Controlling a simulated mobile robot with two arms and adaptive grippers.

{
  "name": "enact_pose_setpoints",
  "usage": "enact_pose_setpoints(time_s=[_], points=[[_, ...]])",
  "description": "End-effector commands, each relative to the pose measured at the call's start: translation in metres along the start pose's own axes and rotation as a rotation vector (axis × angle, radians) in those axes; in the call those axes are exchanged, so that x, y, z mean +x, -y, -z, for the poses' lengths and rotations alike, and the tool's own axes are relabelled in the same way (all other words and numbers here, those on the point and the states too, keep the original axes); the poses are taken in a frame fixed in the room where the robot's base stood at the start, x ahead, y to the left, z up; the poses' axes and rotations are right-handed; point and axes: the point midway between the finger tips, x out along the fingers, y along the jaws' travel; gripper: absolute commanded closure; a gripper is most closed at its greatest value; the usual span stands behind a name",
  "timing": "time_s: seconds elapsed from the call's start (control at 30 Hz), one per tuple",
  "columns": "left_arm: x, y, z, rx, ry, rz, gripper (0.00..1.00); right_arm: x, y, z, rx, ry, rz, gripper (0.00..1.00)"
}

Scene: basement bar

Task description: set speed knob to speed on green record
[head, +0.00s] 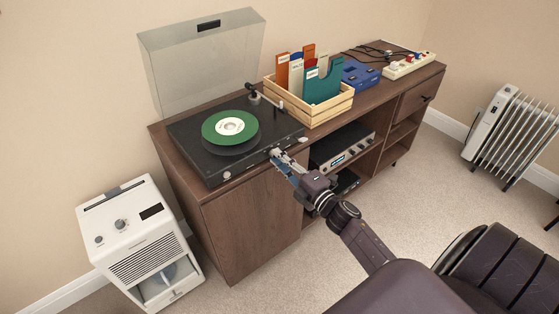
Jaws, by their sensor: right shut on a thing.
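The record player (190,152) stands on the left part of a brown wooden cabinet, its clear lid (203,60) raised. The green record (216,127) with a white label lies on its platter. My right gripper (275,155) is at the player's front edge, right of the middle, shut on a small knob there, which I take as the speed knob. The fingers mostly hide the knob, and its setting cannot be read. Another small round knob (227,175) shows on the front edge to the left. My left gripper is not in view.
A wooden crate of record sleeves (338,106) stands right of the player, with a blue device (360,75) and a power strip (408,66) beyond. An amplifier (340,146) sits on the shelf below. A white appliance (137,245) stands left, a radiator (510,133) far right.

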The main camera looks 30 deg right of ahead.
Motion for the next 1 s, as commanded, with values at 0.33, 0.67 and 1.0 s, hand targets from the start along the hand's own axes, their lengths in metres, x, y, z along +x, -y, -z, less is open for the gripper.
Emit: enact_pose_setpoints(time_s=[0.33,0.67,1.0], points=[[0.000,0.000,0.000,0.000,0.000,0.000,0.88,-0.001,0.002,0.000,-0.004,-0.001,0.004,1.00],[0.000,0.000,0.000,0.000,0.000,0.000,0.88,0.000,0.001,0.000,-0.003,0.000,0.002,0.66],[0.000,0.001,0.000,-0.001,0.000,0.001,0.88,-0.024,0.002,0.000,-0.002,0.001,0.004,0.66]])
